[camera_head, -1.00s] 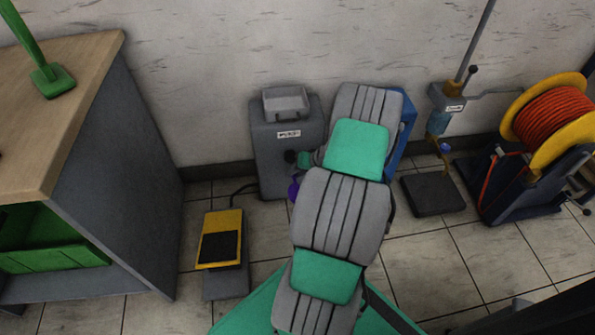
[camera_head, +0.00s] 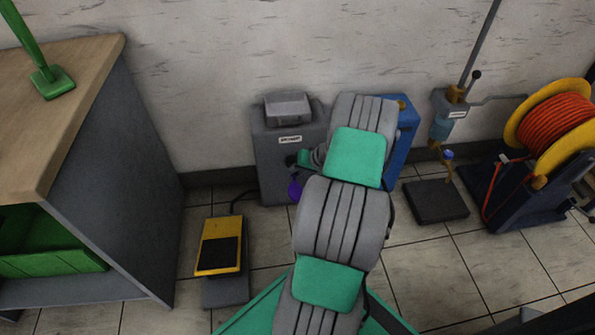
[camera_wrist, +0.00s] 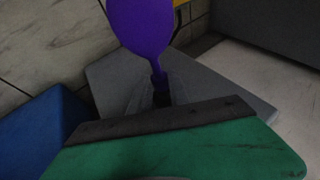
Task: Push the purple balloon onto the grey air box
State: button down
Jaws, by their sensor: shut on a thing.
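The grey air box (camera_head: 268,145) stands against the wall, left of my arm in the head view. A dark nozzle sticks out of its front near my gripper (camera_head: 298,160). The purple balloon (camera_head: 295,190) hangs beside the front of the box, mostly below my gripper. In the wrist view the limp balloon (camera_wrist: 144,25) extends away from my gripper (camera_wrist: 160,98), with its narrow neck at the dark fingers. My gripper is shut on the balloon at the neck. Whether the balloon's mouth touches the nozzle is hidden.
A yellow foot pedal (camera_head: 220,245) stands on the floor in front of the box. A blue box (camera_head: 404,135) is behind my arm. A wooden-topped cabinet (camera_head: 105,170) fills the left side. A hose reel (camera_head: 550,130) and a dark stand (camera_head: 436,202) are at right.

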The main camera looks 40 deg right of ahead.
jog(key=shift+w+d, duration=0.3)
jog(key=shift+w, duration=0.1)
dwell(0.9)
jog(key=c, duration=1.1)
grip_release()
jog(key=shift+c, duration=0.2)
jog(key=shift+r, duration=0.1)
jog(key=p+v, duration=0.6)
jog(key=v, duration=0.2)
jog(key=shift+s+r, duration=0.25)
jog(key=shift+r, duration=0.05)
